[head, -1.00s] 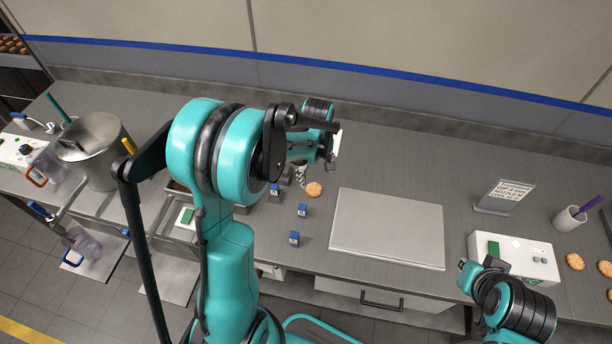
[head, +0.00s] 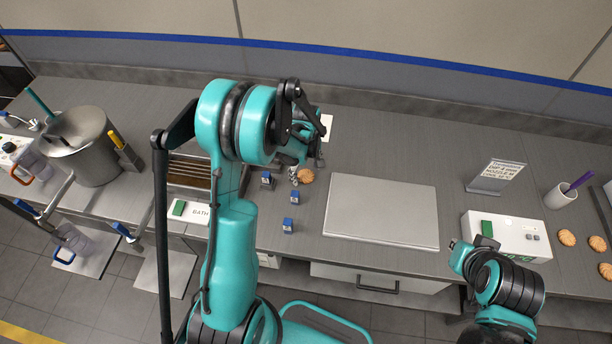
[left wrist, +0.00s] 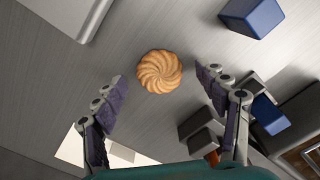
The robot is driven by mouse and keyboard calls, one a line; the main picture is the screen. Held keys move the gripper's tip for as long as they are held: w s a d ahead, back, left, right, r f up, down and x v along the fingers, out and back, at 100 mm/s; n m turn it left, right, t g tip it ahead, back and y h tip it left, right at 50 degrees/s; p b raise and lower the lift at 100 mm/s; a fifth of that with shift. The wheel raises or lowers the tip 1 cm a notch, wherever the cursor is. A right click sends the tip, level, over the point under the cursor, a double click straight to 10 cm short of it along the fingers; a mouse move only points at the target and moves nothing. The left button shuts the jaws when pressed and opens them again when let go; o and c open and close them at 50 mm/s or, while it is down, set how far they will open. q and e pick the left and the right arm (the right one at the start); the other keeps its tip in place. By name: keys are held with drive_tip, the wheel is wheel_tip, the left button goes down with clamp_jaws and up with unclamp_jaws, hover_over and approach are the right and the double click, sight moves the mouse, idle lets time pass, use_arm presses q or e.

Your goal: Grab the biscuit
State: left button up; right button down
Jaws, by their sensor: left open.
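A round golden biscuit (head: 306,176) with a swirled top lies on the grey counter, left of the pale flat board. In the left wrist view the biscuit (left wrist: 159,72) lies just beyond and between the fingertips. My left gripper (left wrist: 160,82) is open and empty, its two dark-padded fingers spread to either side of the biscuit without touching it. In the head view my left arm reaches over the counter and partly hides its gripper (head: 306,165) near the biscuit. My right arm shows at the lower right, but its gripper cannot be made out.
Several small blue-topped blocks (head: 291,197) stand close to the biscuit. The pale board (head: 382,210) lies to its right. A slotted bath (head: 190,172) and a metal pot (head: 85,145) stand left. More biscuits (head: 567,238) lie far right, past a white control box (head: 508,235).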

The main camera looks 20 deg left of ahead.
use_arm(q)
drive_tip(key=c, duration=0.8)
drive_tip(key=shift+r, duration=0.1)
drive_tip(key=shift+c, duration=0.2)
